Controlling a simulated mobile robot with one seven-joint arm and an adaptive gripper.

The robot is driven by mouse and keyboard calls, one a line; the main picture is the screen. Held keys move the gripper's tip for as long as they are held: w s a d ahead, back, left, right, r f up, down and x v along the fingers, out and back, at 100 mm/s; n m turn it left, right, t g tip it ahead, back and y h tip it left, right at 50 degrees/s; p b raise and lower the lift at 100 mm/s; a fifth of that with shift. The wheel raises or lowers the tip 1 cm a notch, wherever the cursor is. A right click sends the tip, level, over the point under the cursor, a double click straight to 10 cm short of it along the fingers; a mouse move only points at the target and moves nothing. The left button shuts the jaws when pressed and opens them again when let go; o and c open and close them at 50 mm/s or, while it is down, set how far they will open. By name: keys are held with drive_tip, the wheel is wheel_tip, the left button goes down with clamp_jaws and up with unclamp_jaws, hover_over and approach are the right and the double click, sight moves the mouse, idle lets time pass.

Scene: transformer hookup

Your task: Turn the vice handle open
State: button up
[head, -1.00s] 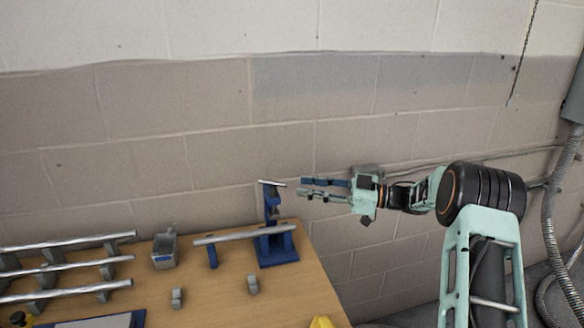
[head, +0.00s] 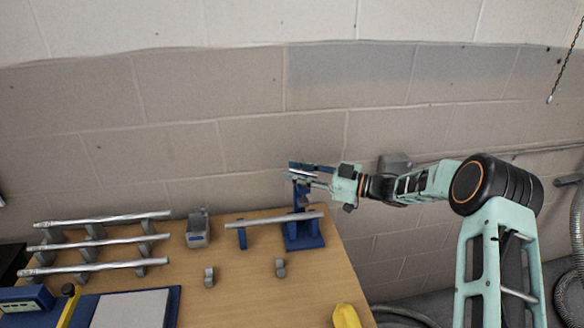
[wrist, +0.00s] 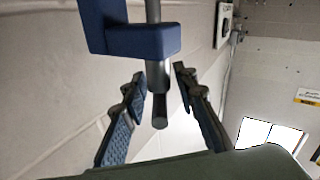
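The blue vice (head: 303,238) stands at the right back edge of the wooden table. Its thin silver handle (head: 301,174) lies across the top, and my gripper (head: 304,171) is at it. In the wrist view, a grey rod (wrist: 160,108), apparently the handle, runs down past a blue block (wrist: 140,40). Its round end lies between the two fingers of my gripper (wrist: 158,105). The fingers are open, with a visible gap on each side of the rod. A silver pipe (head: 268,220) lies level at the vice, its left part on a blue support.
A rack of silver pipes (head: 100,247) and a small grey box (head: 197,229) stand to the left. Two small grey clamps (head: 209,277) and a yellow object (head: 346,316) are on the table (head: 250,305). A block wall is close behind the vice.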

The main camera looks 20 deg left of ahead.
drive_tip(key=shift+w+a, duration=0.1)
drive_tip(key=shift+a, duration=0.6)
clamp_jaws()
